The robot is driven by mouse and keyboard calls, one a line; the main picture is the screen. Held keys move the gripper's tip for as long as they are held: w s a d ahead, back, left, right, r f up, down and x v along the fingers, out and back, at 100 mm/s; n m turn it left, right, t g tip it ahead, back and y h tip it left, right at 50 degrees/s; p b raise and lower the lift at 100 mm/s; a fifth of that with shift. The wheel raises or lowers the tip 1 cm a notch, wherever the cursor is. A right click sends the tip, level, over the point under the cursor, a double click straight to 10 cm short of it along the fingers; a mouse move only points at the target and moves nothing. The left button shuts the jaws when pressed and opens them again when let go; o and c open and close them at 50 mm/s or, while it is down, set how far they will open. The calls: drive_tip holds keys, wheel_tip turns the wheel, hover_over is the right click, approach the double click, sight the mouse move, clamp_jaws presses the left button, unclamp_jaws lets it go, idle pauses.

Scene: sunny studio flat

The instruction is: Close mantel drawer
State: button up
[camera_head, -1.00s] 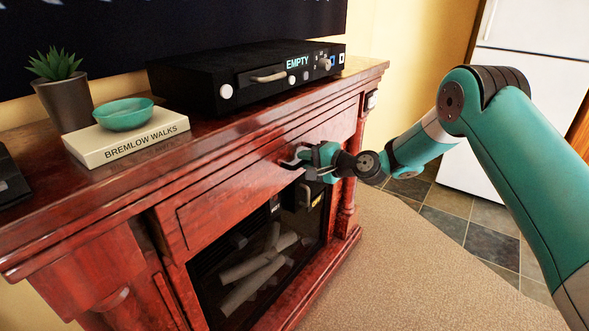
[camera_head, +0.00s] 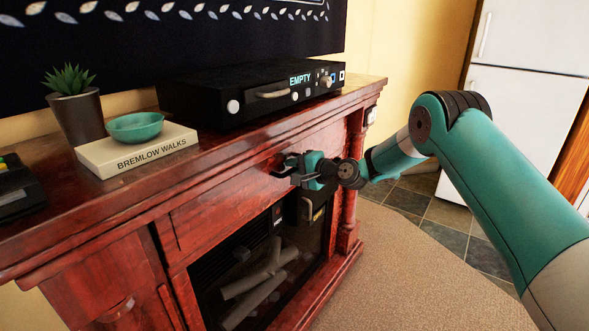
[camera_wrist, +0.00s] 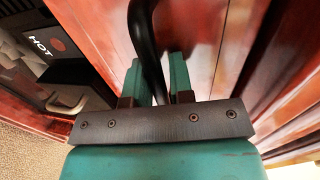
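The mantel drawer (camera_head: 225,198) is the long red-wood front under the mantel top. It looks nearly flush in the head view, but a small gap cannot be ruled out. My gripper (camera_head: 286,168) is at the drawer front, towards its right part. In the wrist view a dark curved handle (camera_wrist: 146,35) passes between the two teal fingers of my gripper (camera_wrist: 158,78). The fingers sit close on both sides of it and look shut on it. In the head view the handle is mostly hidden by my gripper.
On the mantel top (camera_head: 62,207) stand a black device (camera_head: 215,97) reading EMPTY, a book (camera_head: 140,152) with a teal bowl (camera_head: 134,127), and a potted plant (camera_head: 77,110). Below the drawer is a fireplace (camera_head: 262,270) with logs. A white fridge (camera_head: 500,90) stands at the right; carpet lies in front.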

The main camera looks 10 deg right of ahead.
drive_tip(key=shift+o, duration=1.4)
drive_tip(key=shift+a, duration=0.25)
drive_tip(key=shift+d, duration=0.2)
drive_tip(key=shift+s+d, duration=0.15)
drive_tip(key=shift+d, duration=0.1)
drive_tip(key=v, duration=1.6)
drive_tip(key=shift+s+d, duration=0.15)
drive_tip(key=shift+s, duration=0.2)
drive_tip(key=shift+r, duration=0.1)
